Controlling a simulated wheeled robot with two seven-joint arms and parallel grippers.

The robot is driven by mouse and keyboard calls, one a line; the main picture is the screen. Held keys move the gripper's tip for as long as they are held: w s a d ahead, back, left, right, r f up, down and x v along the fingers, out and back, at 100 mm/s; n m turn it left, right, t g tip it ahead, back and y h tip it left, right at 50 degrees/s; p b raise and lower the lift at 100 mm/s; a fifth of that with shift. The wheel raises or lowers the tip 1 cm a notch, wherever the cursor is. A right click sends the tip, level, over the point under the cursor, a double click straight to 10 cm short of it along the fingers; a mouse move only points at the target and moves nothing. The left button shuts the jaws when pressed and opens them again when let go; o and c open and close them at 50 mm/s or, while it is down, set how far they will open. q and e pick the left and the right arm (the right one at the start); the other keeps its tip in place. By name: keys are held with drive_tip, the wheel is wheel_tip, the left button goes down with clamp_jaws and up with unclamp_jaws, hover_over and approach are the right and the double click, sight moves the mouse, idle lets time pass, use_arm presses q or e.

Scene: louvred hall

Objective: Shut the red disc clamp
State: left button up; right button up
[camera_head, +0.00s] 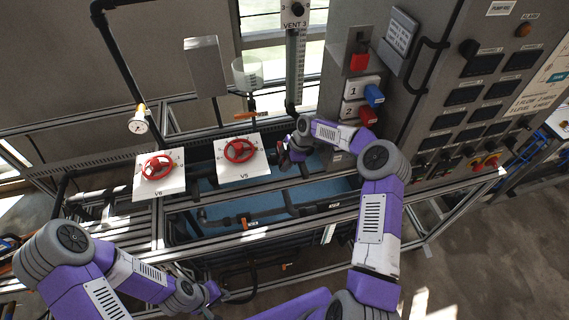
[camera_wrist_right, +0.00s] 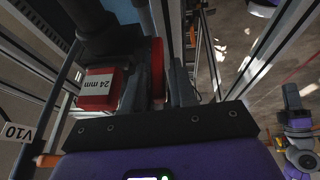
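In the right wrist view a red disc (camera_wrist_right: 157,68) shows almost edge-on, beside a red block (camera_wrist_right: 98,88) labelled "24 mm" at a dark pipe. My right gripper (camera_wrist_right: 159,90) has its dark fingers close on either side of the disc; whether both touch it is unclear. In the head view my right gripper (camera_head: 291,154) reaches down beside the panel, right of the V5 plate, and mostly hides the clamp. My left gripper (camera_head: 212,294) is low at the front, away from the clamp, its fingers too small to read.
Red handwheels V6 (camera_head: 156,168) and V5 (camera_head: 239,150) sit on white plates left of my right gripper. A grey control panel (camera_head: 440,110) stands to the right. Frame rails (camera_head: 250,236) run in front. A V10 tag (camera_wrist_right: 18,132) shows in the wrist view.

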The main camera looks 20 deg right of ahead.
wheel_tip(320, 180, up, 10)
drive_tip(key=shift+f+b, duration=0.25)
drive_tip(key=shift+b, duration=0.35)
idle(1.6)
